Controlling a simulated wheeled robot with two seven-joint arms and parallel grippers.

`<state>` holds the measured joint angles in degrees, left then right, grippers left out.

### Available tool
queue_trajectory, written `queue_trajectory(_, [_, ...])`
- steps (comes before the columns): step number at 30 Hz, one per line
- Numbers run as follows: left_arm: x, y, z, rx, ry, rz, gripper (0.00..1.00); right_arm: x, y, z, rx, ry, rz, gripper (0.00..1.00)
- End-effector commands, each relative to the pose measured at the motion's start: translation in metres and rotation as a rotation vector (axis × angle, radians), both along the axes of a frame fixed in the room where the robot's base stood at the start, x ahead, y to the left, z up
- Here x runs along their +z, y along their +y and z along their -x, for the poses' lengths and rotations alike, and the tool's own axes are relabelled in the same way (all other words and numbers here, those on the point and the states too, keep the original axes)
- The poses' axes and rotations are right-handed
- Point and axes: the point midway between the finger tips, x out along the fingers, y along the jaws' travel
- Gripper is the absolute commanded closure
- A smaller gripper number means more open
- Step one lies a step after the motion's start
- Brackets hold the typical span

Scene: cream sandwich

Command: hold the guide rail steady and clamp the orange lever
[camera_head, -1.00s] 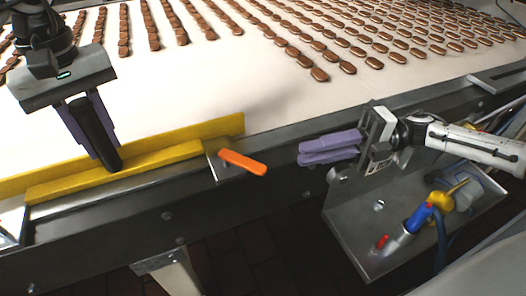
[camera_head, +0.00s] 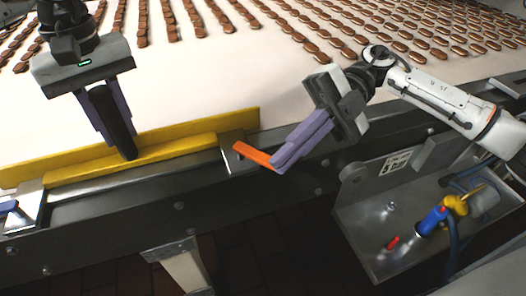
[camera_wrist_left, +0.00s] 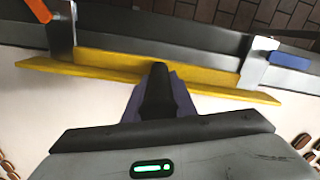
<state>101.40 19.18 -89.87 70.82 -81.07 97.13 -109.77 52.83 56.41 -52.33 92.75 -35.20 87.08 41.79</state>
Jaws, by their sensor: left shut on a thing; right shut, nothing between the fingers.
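The yellow guide rail (camera_head: 190,143) runs along the conveyor's near edge. My left gripper (camera_head: 122,148) is shut on a black upright handle at the rail, its purple fingers on either side. The rail shows in the left wrist view (camera_wrist_left: 215,80) with the handle (camera_wrist_left: 157,92) between the fingers. The orange lever (camera_head: 256,156) sits on a metal bracket at the rail's right end, angled down to the right. It also shows in the left wrist view (camera_wrist_left: 38,10). My right gripper (camera_head: 280,163) is shut and empty, its fingertips at the lever's outer end. Whether they touch is unclear.
Rows of brown sandwich biscuits (camera_head: 320,33) lie on the cream belt (camera_head: 220,75). A blue lever (camera_head: 9,207) sits on the left bracket. A metal tray (camera_head: 365,235) below right holds a blue and yellow tool (camera_head: 435,220).

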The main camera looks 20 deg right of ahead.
Motion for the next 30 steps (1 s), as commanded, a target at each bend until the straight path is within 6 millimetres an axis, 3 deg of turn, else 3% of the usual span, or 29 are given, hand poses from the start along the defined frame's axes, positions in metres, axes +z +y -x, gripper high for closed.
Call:
queue_trajectory(7, [-0.001, -0.001, 0.0, 0.001, 0.001, 0.004, 1.0, 0.023, 0.029, 0.0, 0.024, 0.129, 0.454, 1.0])
queue_trajectory(15, [-0.001, -0.001, 0.0, 0.001, 0.001, 0.004, 1.0, 0.05, 0.039, -0.015, -0.234, 0.171, 0.929, 1.0])
queue_trajectory(24, [-0.001, -0.001, 0.0, 0.001, 0.001, 0.004, 1.0, 0.068, 0.04, -0.027, -0.472, 0.175, 1.119, 1.0])
queue_trajectory(30, [-0.001, -0.001, 0.0, 0.001, 0.001, 0.004, 1.0, 0.048, 0.044, -0.023, -0.484, 0.178, 1.127, 1.0])
